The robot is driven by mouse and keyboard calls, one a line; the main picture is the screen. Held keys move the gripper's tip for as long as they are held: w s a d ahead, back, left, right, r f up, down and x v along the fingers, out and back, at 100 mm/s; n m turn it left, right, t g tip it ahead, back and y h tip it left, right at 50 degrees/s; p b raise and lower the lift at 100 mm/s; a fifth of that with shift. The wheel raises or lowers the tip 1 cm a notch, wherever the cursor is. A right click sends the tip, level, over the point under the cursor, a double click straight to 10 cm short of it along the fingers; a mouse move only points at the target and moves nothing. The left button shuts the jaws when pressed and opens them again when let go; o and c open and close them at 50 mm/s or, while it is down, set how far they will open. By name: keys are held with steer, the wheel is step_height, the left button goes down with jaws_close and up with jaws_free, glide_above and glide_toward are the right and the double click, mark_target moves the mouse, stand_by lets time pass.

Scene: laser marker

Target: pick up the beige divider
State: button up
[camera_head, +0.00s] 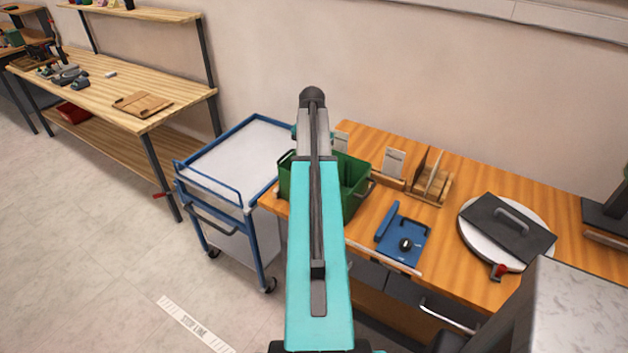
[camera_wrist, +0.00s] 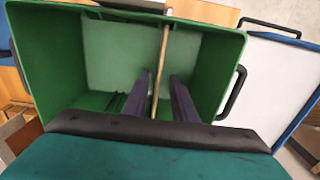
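The beige divider (camera_wrist: 163,45) shows edge-on in the wrist view as a thin upright strip inside the green bin (camera_wrist: 50,60). My gripper (camera_wrist: 160,76) reaches into the bin with its two dark fingers apart. The divider runs between the fingers, with a visible gap on each side. In the head view, the green bin (camera_head: 355,190) stands at the left end of the orange wooden table. My arm covers part of the bin there and hides my gripper and the divider.
A blue-framed cart (camera_head: 225,170) stands left of the table. To the bin's right are a wooden rack (camera_head: 430,190), a blue board (camera_head: 403,245) with a black knob, and a dark plate with a handle (camera_head: 505,228) on a white disc. A workbench (camera_head: 100,95) stands farther left.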

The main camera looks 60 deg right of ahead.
steer(key=shift+f, duration=0.1)
steer(key=shift+s+d+f+b, duration=0.1)
steer(key=shift+f+b, duration=0.8)
steer(key=shift+f, duration=0.4)
steer(key=shift+s+d+f+b, duration=0.1)
steer(key=shift+f+b, duration=0.75)
steer(key=shift+f, duration=0.4)
steer(key=shift+a, duration=0.1)
jaws_close()
